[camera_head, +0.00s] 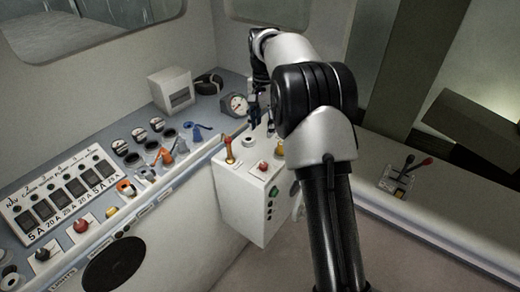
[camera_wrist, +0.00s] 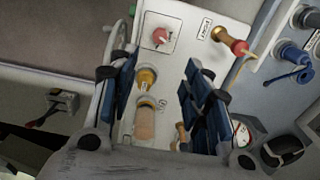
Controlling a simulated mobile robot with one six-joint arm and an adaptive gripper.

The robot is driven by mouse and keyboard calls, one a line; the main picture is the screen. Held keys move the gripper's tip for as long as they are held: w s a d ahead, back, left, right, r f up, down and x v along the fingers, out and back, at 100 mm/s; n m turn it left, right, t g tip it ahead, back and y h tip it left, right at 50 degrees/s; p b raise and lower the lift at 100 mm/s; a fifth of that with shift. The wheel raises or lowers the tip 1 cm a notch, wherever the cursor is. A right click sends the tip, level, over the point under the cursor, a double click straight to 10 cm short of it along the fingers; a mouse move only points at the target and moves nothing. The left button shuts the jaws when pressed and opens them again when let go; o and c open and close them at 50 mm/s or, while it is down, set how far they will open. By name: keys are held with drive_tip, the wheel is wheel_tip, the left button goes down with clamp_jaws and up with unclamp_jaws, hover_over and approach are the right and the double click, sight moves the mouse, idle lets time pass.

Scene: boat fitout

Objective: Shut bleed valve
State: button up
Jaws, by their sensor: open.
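My gripper (camera_wrist: 157,78) is open in the wrist view, its two blue fingers apart above a white box (camera_wrist: 190,28). Between the fingers show a yellow brass fitting (camera_wrist: 147,77) and a tan cylinder (camera_wrist: 145,122); no contact is visible. I cannot tell which fitting is the bleed valve, as the labels are too small to read. A lever with a brass base and red end (camera_wrist: 232,42) lies beyond the right finger. In the head view, my gripper (camera_head: 255,112) hangs over the back of the white box (camera_head: 243,195), partly hidden by my arm.
A red knob (camera_wrist: 160,36) sits on the box near the fingertips. A round gauge (camera_head: 236,104) stands behind the box. A switch panel (camera_head: 62,195) with several knobs and sockets runs along the left. A small lever unit (camera_head: 397,181) is on the right ledge.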

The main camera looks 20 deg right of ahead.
sight(263, 165)
wheel_tip(263, 165, down, 18)
drive_tip(key=shift+w+r+b, duration=0.1)
drive_tip(key=shift+r+b, duration=0.1)
drive_tip(key=shift+b, duration=0.15)
